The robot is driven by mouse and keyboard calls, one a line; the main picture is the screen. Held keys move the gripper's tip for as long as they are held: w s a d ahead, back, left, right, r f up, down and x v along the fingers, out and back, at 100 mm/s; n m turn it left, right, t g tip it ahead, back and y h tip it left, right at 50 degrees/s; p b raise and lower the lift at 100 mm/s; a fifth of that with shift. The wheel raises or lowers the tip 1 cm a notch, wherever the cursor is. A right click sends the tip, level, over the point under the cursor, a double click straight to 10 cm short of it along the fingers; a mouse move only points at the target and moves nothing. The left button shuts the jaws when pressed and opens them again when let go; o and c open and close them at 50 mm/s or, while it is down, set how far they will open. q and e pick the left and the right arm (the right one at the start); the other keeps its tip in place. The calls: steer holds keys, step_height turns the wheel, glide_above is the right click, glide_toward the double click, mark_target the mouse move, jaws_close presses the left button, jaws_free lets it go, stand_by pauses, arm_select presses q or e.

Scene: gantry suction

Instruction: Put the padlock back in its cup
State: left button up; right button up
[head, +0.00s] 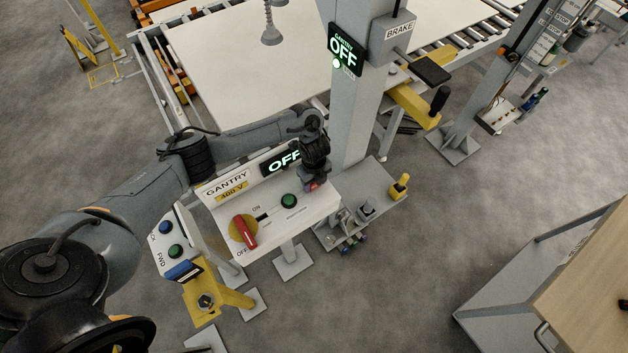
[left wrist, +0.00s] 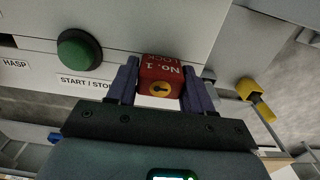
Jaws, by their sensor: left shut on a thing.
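My left gripper (head: 314,172) is above the right end of the gantry control panel, with its fingers pointing down. In the left wrist view, the gripper (left wrist: 161,88) is shut on the red padlock (left wrist: 160,69), one finger on each side. The padlock's face reads "No. 1 LOCK" and has a yellow keyhole disc. In the head view only a bit of red padlock (head: 311,186) shows under the fingers. No cup is clearly recognisable; a small grey holder (head: 366,209) and a yellow fitting (head: 399,187) stand on the column's base plate. My right gripper is out of view.
The control panel (head: 322,204) carries a red handle (head: 245,231) on a yellow disc and a green button (head: 289,201). The grey column (head: 352,120) rises just behind my gripper. A pedestal (head: 174,247) with buttons stands left.

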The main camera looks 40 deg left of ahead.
arm_select(q)
steer(key=o, duration=1.2)
steer(key=shift+r, duration=0.35)
step_height(320, 180, up, 10)
steer(key=p, duration=0.3)
steer(key=shift+p, duration=0.35)
